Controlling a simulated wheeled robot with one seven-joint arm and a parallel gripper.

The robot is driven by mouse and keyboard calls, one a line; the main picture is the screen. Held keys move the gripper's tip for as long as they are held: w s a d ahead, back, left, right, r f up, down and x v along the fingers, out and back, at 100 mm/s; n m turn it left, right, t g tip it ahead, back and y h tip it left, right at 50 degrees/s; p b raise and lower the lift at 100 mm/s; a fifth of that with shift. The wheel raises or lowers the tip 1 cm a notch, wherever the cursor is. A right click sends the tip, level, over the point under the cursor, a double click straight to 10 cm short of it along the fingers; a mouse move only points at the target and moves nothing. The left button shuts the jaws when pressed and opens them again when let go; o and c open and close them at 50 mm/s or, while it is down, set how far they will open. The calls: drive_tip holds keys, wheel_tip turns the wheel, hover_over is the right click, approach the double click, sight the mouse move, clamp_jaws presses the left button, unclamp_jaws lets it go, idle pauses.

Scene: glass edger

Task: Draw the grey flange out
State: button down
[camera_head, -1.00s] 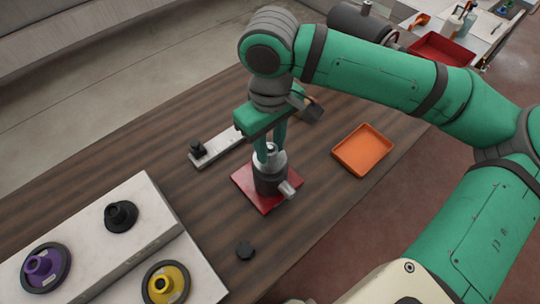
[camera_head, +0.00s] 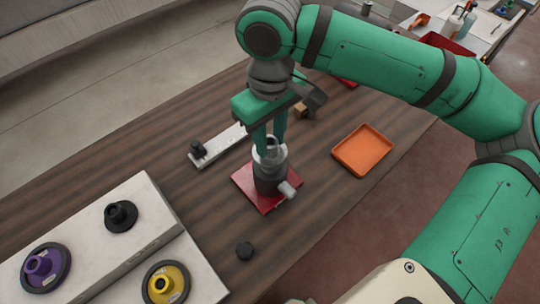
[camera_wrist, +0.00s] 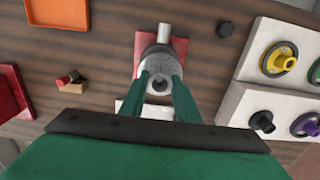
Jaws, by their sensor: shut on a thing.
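The grey flange (camera_head: 270,155) is a light grey ring with a raised hub, at the top of a dark grey cylindrical holder (camera_head: 268,181). The holder stands upright on a red square plate (camera_head: 246,185), with a pale stub sticking out of its side. I cannot tell how much of the flange is still inside the holder.
An orange tray (camera_head: 363,151) lies right of the holder. A white bar with a black knob (camera_head: 197,149) lies behind left. A dark cap (camera_head: 245,251) lies in front. A white stand at left holds purple (camera_head: 40,265), black (camera_head: 121,215) and yellow (camera_head: 163,285) flanges.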

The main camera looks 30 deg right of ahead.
drive_tip(key=shift+r, duration=2.8)
drive_tip(key=shift+r, duration=0.1)
drive_tip(key=shift+r, duration=1.9)
